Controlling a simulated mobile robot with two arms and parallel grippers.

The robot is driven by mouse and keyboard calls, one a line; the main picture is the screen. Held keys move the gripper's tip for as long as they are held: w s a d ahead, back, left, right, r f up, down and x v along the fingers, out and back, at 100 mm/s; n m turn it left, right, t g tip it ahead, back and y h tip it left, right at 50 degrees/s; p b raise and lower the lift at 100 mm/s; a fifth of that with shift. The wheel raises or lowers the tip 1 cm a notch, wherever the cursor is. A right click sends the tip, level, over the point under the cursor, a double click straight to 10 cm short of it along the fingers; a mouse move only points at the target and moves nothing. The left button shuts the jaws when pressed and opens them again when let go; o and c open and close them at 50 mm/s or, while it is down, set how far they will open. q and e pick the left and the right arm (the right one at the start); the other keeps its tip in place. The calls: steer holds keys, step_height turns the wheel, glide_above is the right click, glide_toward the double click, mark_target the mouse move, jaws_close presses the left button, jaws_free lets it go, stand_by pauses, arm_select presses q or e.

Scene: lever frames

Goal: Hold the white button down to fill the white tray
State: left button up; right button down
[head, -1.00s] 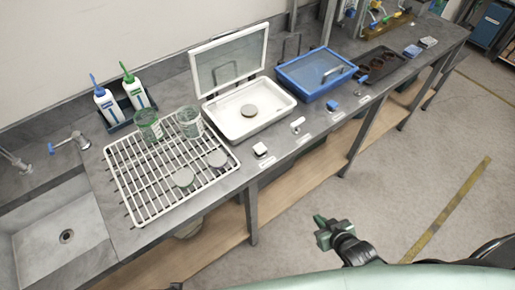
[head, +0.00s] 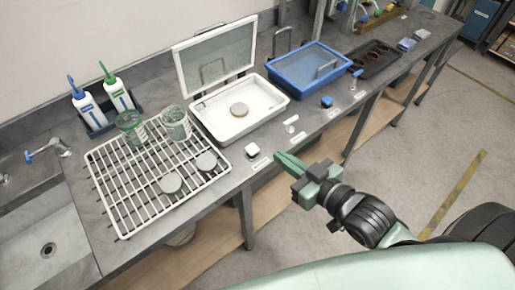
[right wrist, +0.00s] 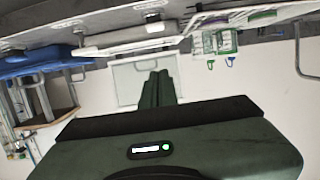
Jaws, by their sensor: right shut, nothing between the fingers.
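The white button (head: 252,149), a small white block, sits on the bench's front edge before the white tray. The white tray (head: 275,101) stands behind it with its clear-paned lid (head: 216,56) raised; a grey round disc (head: 239,109) lies inside and I see no liquid. My right gripper (head: 279,157) is shut and empty, its green fingers pointing at the bench edge just right of the button, apart from it. In the right wrist view, upside down, the shut fingers (right wrist: 157,75) overlap the lid (right wrist: 128,78). My left gripper is out of view.
A wire rack (head: 135,211) with cups and round discs stands left of the tray. A white lever (head: 291,121), blue button (head: 327,101) and blue tray (head: 287,85) are to the right. Bottles (head: 118,95) stand at the back. Floor before the bench is clear.

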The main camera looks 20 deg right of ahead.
steer(key=p, duration=0.2)
glide_above(252, 149)
steer(key=s+d, duration=0.1)
steer(key=s, duration=0.1)
step_height(252, 149, down, 2)
steer(key=shift+d+f, duration=0.1)
step_height(252, 149, down, 3)
steer(key=shift+r+p, duration=0.1)
steer(key=shift+p, duration=0.2)
steer(key=shift+s+f, duration=0.1)
steer(key=shift+f, duration=0.6)
steer(key=shift+f, duration=0.15)
